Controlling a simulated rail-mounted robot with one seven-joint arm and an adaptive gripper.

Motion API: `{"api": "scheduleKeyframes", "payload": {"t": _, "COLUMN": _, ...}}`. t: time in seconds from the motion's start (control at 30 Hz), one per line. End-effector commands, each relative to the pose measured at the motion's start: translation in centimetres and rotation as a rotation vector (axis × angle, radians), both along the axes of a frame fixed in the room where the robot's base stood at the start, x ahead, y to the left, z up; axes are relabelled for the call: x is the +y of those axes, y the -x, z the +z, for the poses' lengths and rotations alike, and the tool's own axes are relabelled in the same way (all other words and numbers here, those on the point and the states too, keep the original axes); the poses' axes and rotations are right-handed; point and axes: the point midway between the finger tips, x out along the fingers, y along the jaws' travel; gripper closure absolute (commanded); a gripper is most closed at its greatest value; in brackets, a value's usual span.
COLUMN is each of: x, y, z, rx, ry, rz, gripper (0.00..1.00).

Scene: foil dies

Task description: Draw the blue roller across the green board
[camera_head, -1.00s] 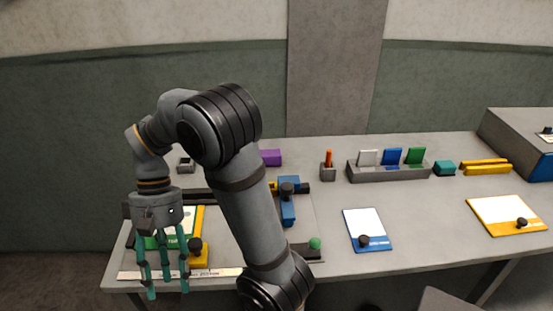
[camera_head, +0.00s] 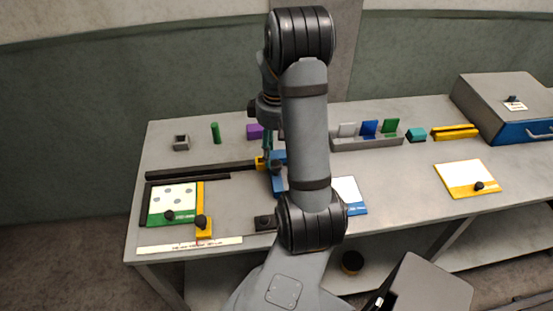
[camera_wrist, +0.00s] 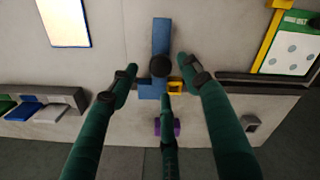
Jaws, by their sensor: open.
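The blue roller (camera_head: 280,184) is a blue T-shaped piece with a black knob, beside the right end of a dark rail, apart from the board. In the wrist view the blue roller (camera_wrist: 161,36) is upper centre. My gripper (camera_wrist: 157,72) is open, its three teal fingers spread around the knob's place in the picture. Contact cannot be told. My arm partly hides the roller in the head view.
A dark rail (camera_head: 200,171) runs between board and roller. A yellow piece with a black knob (camera_head: 204,230) stands at the board's right edge. A green cylinder (camera_head: 216,133), purple block (camera_head: 254,131) and grey rack (camera_head: 368,143) stand behind. A yellow-edged board (camera_head: 464,192) lies right.

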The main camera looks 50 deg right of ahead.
Motion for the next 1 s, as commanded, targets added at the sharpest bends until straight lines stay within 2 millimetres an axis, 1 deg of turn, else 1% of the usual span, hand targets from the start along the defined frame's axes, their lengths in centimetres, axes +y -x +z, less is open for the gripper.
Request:
{"api": "scheduleKeyframes", "payload": {"t": 0.03, "x": 0.1, "y": 0.1, "z": -1.0, "rx": 0.004, "ry": -0.004, "rz": 0.001, "gripper": 0.52}}
{"api": "scheduleKeyframes", "payload": {"t": 0.1, "x": 0.1, "y": 0.1, "z": -2.0, "rx": 0.003, "ry": -0.003, "rz": 0.001, "gripper": 0.52}}
{"api": "scheduleKeyframes", "payload": {"t": 0.23, "x": 0.1, "y": 0.1, "z": -3.3, "rx": 0.002, "ry": -0.002, "rz": -0.001, "gripper": 0.52}}
{"api": "scheduleKeyframes", "payload": {"t": 0.4, "x": 0.1, "y": 0.0, "z": -3.9, "rx": 0.000, "ry": -0.001, "rz": 0.000, "gripper": 0.52}}
{"api": "scheduleKeyframes", "payload": {"t": 0.6, "x": 0.1, "y": 0.0, "z": -3.9, "rx": 0.000, "ry": 0.000, "rz": 0.000, "gripper": 0.52}}
{"api": "scheduleKeyframes", "payload": {"t": 1.0, "x": 0.1, "y": 0.0, "z": -3.9, "rx": 0.000, "ry": 0.000, "rz": -0.001, "gripper": 0.75}}
